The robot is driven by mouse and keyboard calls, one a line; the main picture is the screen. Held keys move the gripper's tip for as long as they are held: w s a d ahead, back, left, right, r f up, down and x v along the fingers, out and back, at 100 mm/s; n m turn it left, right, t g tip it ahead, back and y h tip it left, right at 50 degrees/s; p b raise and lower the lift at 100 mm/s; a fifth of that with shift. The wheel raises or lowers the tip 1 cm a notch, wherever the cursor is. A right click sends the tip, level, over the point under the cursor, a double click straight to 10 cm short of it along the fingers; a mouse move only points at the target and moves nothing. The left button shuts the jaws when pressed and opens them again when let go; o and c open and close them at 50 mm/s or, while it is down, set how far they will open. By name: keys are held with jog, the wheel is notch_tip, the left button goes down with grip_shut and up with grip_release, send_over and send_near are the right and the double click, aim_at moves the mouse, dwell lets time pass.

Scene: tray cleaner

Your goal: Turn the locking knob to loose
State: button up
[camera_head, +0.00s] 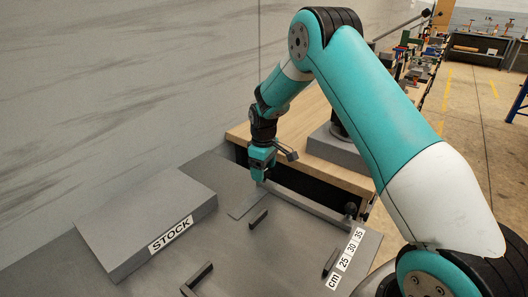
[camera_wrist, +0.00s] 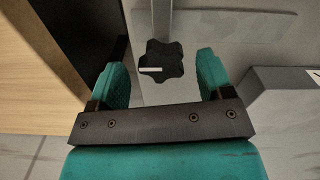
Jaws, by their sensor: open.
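The locking knob (camera_wrist: 166,58) is black and lobed, with a short white mark on its left half that lies level in the wrist view. It sits on a light grey surface, at the end of a narrow grey bar. My gripper (camera_wrist: 160,63) is open, with one teal finger on each side of the knob and gaps between. I cannot tell how far the fingertips stand above it. In the head view my gripper (camera_head: 260,174) points down at the back edge of the grey table; the knob is hidden there.
A grey block labelled STOCK (camera_head: 150,222) lies left of my gripper. A ruler strip (camera_head: 345,258) marked in cm and dark bars (camera_head: 258,218) are on the grey table. A long grey rail (camera_head: 305,204) runs right of my gripper. A wooden bench (camera_head: 313,135) stands behind.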

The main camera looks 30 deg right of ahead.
notch_tip(320, 180, up, 17)
jog(key=b, duration=0.2)
dwell(0.4)
jog(key=s+a+r+y, duration=0.1)
jog(key=s+a+r, duration=0.1)
jog(key=s+a, duration=0.45)
jog(key=s+a+r+y, duration=0.1)
jog(key=s+a+r, duration=0.2)
jog(key=s+a, duration=0.4)
jog(key=s+a+f+y, duration=0.1)
jog(key=s+a, duration=0.2)
jog(key=s, duration=0.7)
jog(key=s+a+f+y, duration=0.1)
jog(key=s+a, duration=0.2)
jog(key=s, duration=0.8)
jog(key=shift+s+n, duration=0.2)
jog(key=shift+n, duration=0.1)
